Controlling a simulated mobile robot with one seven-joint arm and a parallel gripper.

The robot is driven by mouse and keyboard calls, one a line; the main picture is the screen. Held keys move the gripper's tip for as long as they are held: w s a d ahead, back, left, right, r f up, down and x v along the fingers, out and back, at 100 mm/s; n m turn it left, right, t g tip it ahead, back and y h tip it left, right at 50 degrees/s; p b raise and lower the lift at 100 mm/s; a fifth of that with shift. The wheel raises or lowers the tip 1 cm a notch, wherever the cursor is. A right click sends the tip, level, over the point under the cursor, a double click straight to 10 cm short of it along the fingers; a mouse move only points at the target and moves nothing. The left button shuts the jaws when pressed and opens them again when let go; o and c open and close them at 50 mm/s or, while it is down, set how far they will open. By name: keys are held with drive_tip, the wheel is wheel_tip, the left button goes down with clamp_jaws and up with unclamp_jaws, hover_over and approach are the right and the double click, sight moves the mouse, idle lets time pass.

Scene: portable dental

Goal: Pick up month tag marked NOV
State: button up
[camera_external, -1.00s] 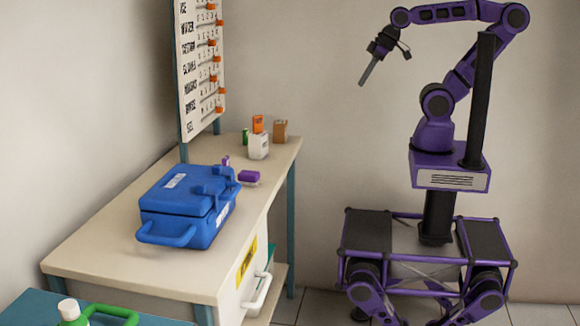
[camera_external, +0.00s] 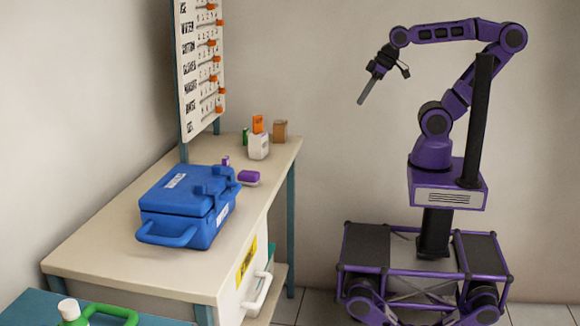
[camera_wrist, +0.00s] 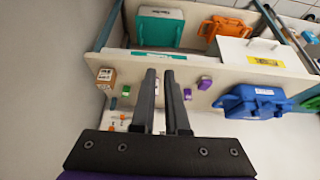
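I cannot make out a month tag marked NOV; no lettering reads as NOV in either view. My gripper (camera_external: 362,103) hangs in the air to the right of the bench, pointing down, apart from everything. In the wrist view its fingers (camera_wrist: 160,73) have a gap between them with nothing held, and they hide part of the bench top behind them.
A blue case (camera_external: 185,208) fills the bench middle. A brown box (camera_external: 280,131) stands at the far corner. A wall board with orange sliders (camera_external: 200,70) rises behind the bench. A green-handled item (camera_external: 110,314) is at lower left. Air between bench and arm is clear.

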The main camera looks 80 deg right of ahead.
drive_tip(key=o, duration=1)
